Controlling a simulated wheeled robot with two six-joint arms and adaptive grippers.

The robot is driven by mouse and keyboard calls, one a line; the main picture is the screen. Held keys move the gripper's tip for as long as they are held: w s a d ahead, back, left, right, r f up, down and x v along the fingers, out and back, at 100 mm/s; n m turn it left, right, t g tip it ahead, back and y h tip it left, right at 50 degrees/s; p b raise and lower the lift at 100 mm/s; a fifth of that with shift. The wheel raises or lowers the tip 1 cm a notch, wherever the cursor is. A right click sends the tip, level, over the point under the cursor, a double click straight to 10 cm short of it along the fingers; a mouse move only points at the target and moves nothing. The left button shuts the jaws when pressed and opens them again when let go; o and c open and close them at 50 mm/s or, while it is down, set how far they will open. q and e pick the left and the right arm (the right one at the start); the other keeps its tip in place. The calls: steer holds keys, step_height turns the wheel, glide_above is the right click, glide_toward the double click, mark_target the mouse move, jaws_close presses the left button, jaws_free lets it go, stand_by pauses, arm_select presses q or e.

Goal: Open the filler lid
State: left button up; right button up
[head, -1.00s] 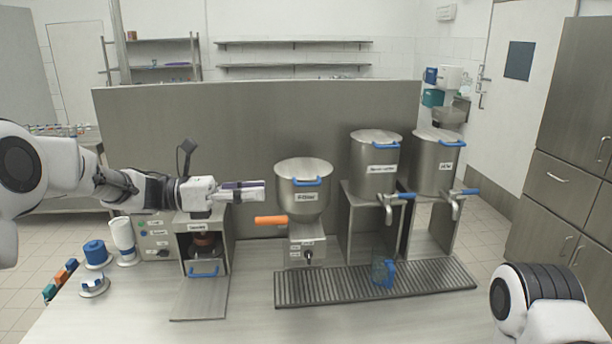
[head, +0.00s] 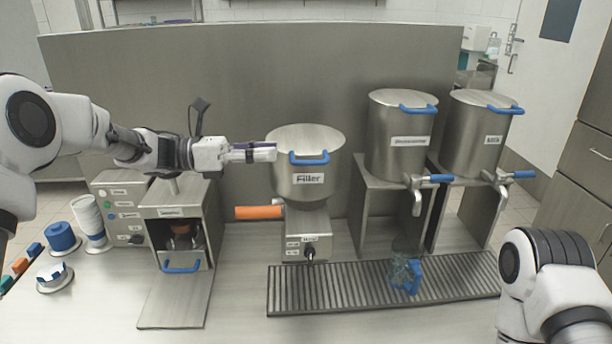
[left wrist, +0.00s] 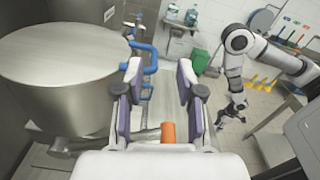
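The filler (head: 297,181) is a round steel pot with a flat lid (head: 305,138) that is closed. A blue handle (head: 309,158) is at the lid's front edge. My left gripper (head: 274,153) is level with the lid, by the pot's left side in the head view, left of the handle. In the left wrist view my left gripper (left wrist: 158,76) is open, with nothing between its fingers. The lid (left wrist: 62,52) lies left of the fingers there, and the blue handle (left wrist: 149,58) is beyond them. My right gripper (left wrist: 234,110) is small and dark in the left wrist view; its opening is unclear.
An orange handle (head: 258,212) sticks out left below the filler. Two steel pots, one labelled Milk (head: 476,140), stand on the right with blue-handled taps. A blue-handled jug (head: 405,274) stands on the drip grate (head: 330,292). A steel panel (head: 250,70) rises behind.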

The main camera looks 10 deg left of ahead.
mark_target(304, 163)
arm_select(q)
steer(key=d, duration=0.2)
steer(key=w+d+f+p, duration=0.1)
steer(key=d, duration=0.2)
steer(key=d+f+p, duration=0.1)
steer(key=d, duration=0.1)
steer(key=shift+w+d+f, duration=0.15)
steer(key=shift+w+f, duration=0.05)
steer(key=shift+w+d+f, duration=0.1)
steer(key=shift+w+d, duration=0.05)
steer(key=shift+d, duration=0.15)
steer(key=shift+w+a+f, duration=0.1)
steer(key=shift+w+f, duration=0.05)
jaws_close()
arm_select(e)
steer(key=shift+w+r, duration=0.1)
steer(key=shift+r, duration=0.25)
